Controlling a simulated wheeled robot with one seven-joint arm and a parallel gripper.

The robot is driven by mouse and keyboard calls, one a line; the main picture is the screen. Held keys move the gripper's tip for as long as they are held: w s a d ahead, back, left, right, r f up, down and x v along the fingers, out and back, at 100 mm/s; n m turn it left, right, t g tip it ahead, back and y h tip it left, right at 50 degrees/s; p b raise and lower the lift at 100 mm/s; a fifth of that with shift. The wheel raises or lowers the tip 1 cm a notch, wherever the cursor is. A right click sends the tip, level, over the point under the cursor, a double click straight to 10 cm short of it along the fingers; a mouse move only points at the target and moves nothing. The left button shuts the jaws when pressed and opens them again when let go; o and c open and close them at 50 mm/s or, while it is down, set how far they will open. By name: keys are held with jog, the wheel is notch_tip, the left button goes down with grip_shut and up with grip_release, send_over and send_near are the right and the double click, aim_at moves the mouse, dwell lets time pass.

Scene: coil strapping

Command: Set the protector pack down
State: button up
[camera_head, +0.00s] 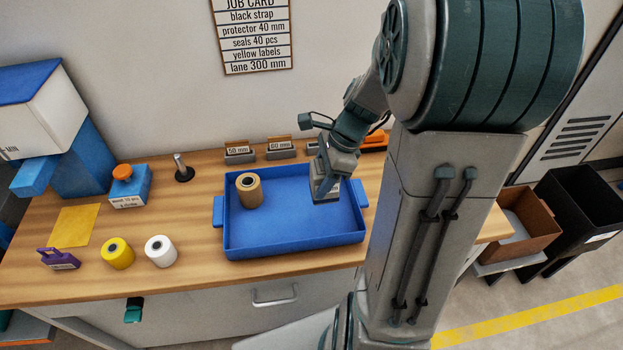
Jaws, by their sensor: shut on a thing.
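My gripper (325,186) points down over the right half of the blue tray (296,248), low near the tray floor. It is shut on a small greyish piece, taken to be the protector pack (327,196). The gripper hides most of the pack, and I cannot tell whether it touches the tray floor. A brown roll (250,191) stands upright in the tray's left half, apart from my gripper.
Packs labelled 50 mm (239,154) and 60 mm (280,149) stand behind the tray. A metal post (182,169), a blue block with an orange knob (131,188), yellow (117,253) and white (160,251) rolls and a purple tool (59,259) are left. The tray's front middle is clear.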

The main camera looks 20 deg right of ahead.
jog(key=shift+w+d+f+p, duration=0.45)
jog(key=shift+w+d+f, duration=0.25)
jog(key=shift+w+f, duration=0.75)
jog(key=shift+w+d+f+p, duration=0.45)
jog(key=shift+w+d+f, duration=0.3)
jog(key=shift+w+f, duration=0.7)
jog(key=shift+w+d+f+p, duration=0.6)
jog(key=shift+w+f, duration=0.5)
jog(key=shift+f, duration=0.7)
jog(key=shift+d+f, duration=0.1)
jog(key=shift+f+b, duration=0.15)
jog(key=shift+b, duration=0.25)
jog(key=o, duration=1.1)
jog(key=shift+r, duration=0.2)
